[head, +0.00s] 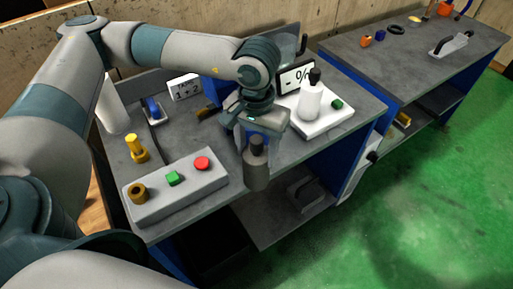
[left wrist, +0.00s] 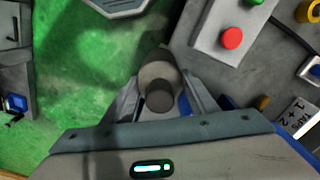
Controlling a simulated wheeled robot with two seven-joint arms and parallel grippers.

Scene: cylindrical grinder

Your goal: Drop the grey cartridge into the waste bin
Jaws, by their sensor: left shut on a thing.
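The grey cartridge (head: 257,174) is bottle-shaped with a dark neck. My left gripper (head: 258,143) is shut on its neck and holds it roughly upright, just off the front edge of the workbench. In the left wrist view the cartridge (left wrist: 158,72) sits between the two fingers, with green floor and the bench edge beyond. I cannot make out a waste bin for certain in either view. My right gripper is not in view.
The workbench (head: 230,195) carries a control box (head: 176,187) with red and green buttons, and a yellow part (head: 136,149). Open green floor (head: 420,210) lies to the right.

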